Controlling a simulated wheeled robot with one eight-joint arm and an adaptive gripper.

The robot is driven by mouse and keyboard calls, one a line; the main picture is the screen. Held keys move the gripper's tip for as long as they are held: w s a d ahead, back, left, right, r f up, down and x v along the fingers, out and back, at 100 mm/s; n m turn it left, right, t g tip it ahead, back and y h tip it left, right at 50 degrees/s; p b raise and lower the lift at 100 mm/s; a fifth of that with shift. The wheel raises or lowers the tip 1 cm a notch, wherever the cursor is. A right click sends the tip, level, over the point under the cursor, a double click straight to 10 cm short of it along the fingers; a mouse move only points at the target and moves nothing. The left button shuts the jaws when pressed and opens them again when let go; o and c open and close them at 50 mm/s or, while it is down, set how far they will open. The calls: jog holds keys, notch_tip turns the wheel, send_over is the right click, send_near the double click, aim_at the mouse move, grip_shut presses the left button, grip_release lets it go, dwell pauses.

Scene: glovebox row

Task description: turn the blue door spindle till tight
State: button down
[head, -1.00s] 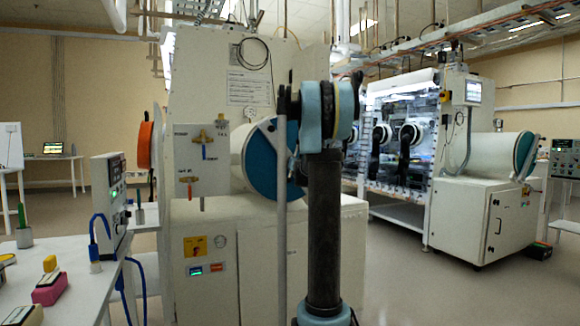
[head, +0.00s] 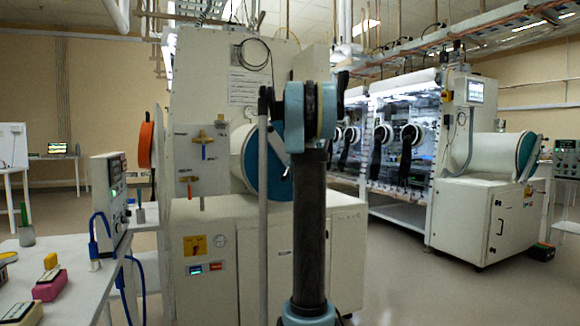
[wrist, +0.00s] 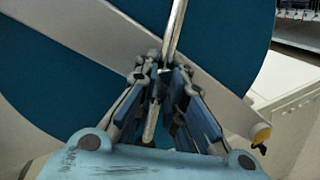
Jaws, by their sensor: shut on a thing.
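The blue round door (head: 258,170) closes the end of a white cylinder in the head view, partly hidden by my arm. In the wrist view the blue door (wrist: 215,28) fills the background, with a pale bar (wrist: 95,30) crossing it diagonally. A shiny metal spindle bar (wrist: 176,25) runs up between the fingers of my gripper (wrist: 163,75). The fingers are shut on it, and its lower end (wrist: 150,125) shows between them. The centre of the spindle is hidden behind the gripper. My gripper is hidden behind my arm in the head view.
A white cabinet (head: 220,255) stands below the cylinder, with a small valve panel (head: 202,160) left of the door. A bench (head: 75,285) with a meter is at the left. A second glovebox (head: 480,215) stands at the right, with open floor before it.

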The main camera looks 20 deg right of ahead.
jog(key=c, duration=1.7)
grip_release()
jog(key=shift+w+f, duration=0.1)
jog(key=shift+o, duration=0.2)
jog(key=s+a, duration=0.1)
jog(key=s, duration=1.1)
